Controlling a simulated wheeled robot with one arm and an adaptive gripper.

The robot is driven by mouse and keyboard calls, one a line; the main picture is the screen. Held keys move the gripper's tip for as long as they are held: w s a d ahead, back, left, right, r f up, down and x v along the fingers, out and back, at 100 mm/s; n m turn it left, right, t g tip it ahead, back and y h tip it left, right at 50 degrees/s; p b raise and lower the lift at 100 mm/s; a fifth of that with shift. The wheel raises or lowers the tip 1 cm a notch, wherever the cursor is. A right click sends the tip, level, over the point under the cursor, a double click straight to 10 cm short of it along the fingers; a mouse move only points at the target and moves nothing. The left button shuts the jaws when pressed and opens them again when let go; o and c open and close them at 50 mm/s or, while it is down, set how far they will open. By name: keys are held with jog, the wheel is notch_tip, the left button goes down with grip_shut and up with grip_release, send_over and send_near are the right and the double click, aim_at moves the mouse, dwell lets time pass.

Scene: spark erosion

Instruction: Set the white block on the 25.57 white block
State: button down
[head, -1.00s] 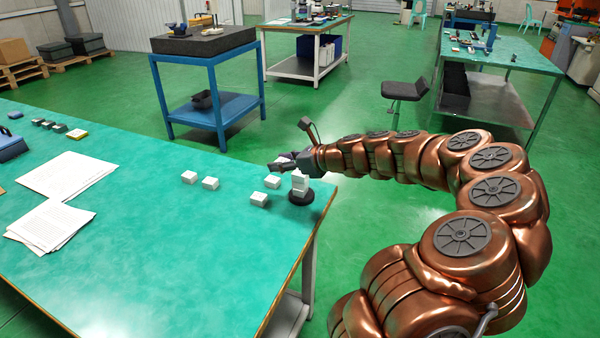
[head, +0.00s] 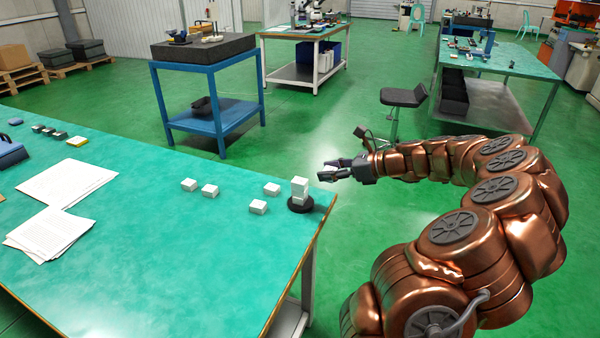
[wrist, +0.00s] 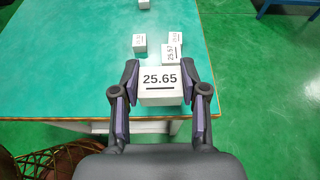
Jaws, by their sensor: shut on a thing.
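My gripper (wrist: 162,92) is shut on a white block (wrist: 161,78) marked 25.65, with one dark finger on each side. In the head view my gripper (head: 338,170) hangs beyond the right edge of the table; I cannot make out the held block there. In the wrist view the white block marked 25.57 (wrist: 171,50) shows just beyond the held block. Whether it is the top of the stack is hard to tell.
Loose white blocks (head: 258,207), (head: 272,189), (head: 210,191), (head: 189,185) lie on the green table (head: 150,270) left of the stack. Papers (head: 65,180) lie farther left. A blue-framed stand (head: 210,95) and a stool (head: 403,97) are beyond the table.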

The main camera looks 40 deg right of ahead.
send_over(300, 180)
jog(key=shift+w+a+f+p, duration=0.1)
jog(key=shift+f+p, duration=0.25)
jog(key=shift+f, duration=1.9)
jog(key=c, duration=0.6)
grip_release()
jog(key=shift+f, duration=0.1)
jog(key=v, duration=1.2)
jog(key=shift+b, duration=0.35)
